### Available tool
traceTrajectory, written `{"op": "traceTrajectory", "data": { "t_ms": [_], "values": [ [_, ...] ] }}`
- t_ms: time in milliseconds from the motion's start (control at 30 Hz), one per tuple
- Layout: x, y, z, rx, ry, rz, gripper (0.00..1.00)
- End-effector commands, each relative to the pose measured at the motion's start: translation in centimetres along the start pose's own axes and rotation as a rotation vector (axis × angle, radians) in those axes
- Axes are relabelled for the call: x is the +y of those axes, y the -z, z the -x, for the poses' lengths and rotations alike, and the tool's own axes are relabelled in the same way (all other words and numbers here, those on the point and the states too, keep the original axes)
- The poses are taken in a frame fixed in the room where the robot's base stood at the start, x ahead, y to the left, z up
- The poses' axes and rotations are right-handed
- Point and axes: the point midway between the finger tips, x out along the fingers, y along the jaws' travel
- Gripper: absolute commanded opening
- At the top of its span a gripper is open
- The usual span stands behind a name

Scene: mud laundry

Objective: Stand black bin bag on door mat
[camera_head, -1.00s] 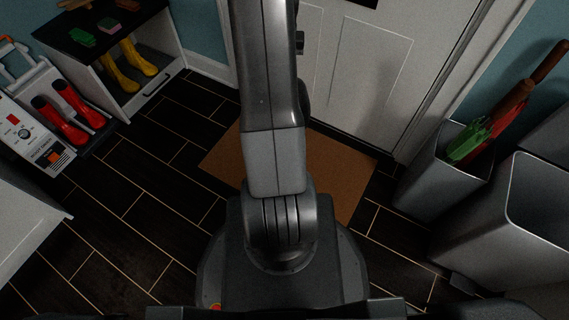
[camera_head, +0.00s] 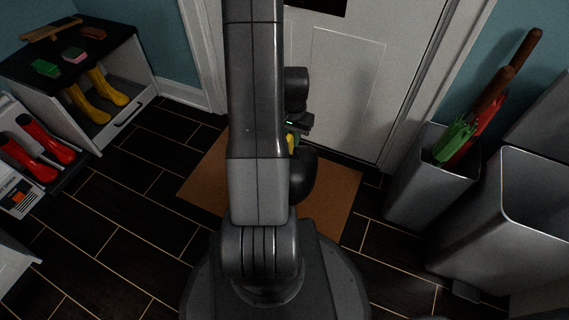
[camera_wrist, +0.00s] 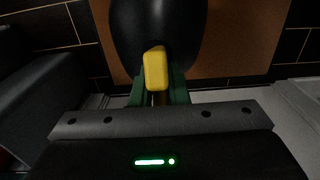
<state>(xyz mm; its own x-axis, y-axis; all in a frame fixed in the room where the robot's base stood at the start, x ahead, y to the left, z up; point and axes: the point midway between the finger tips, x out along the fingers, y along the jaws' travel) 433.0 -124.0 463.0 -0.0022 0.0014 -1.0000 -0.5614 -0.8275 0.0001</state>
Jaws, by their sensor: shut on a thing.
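The black bin bag (camera_head: 304,178) shows partly behind my arm in the head view, upright over the brown door mat (camera_head: 332,205). Its yellow tie (camera_wrist: 156,68) is between the green fingertips of my gripper (camera_wrist: 159,92) in the wrist view, and the dark bag body (camera_wrist: 158,25) lies beyond it. My gripper also shows in the head view (camera_head: 292,140), shut on the bag's top. The mat (camera_wrist: 240,40) spreads around the bag in the wrist view. I cannot tell whether the bag's base touches the mat. My arm hides part of the mat.
A white door (camera_head: 345,90) stands behind the mat. A grey bin with umbrellas (camera_head: 425,190) and a larger grey bin (camera_head: 480,230) stand at right. A shelf with yellow boots (camera_head: 135,85) and red boots (camera_head: 40,145) are at left. Dark floor is clear left of the mat.

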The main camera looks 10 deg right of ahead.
Motion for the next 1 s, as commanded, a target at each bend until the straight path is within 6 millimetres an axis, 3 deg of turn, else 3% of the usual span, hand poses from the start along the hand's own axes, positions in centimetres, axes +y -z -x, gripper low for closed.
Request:
{"op": "traceTrajectory", "data": {
  "t_ms": [100, 533, 967, 1000],
  "values": [
    [0.0, 0.0, -2.6, -0.002, -0.001, 0.001, 0.0],
    [0.0, 0.0, -7.2, 0.0, 0.0, 0.002, 0.0],
    [-0.1, 0.1, -7.9, 0.001, 0.0, 0.002, 0.0],
    [0.0, 0.0, -7.9, 0.0, 0.0, 0.002, 0.18]
  ]
}}
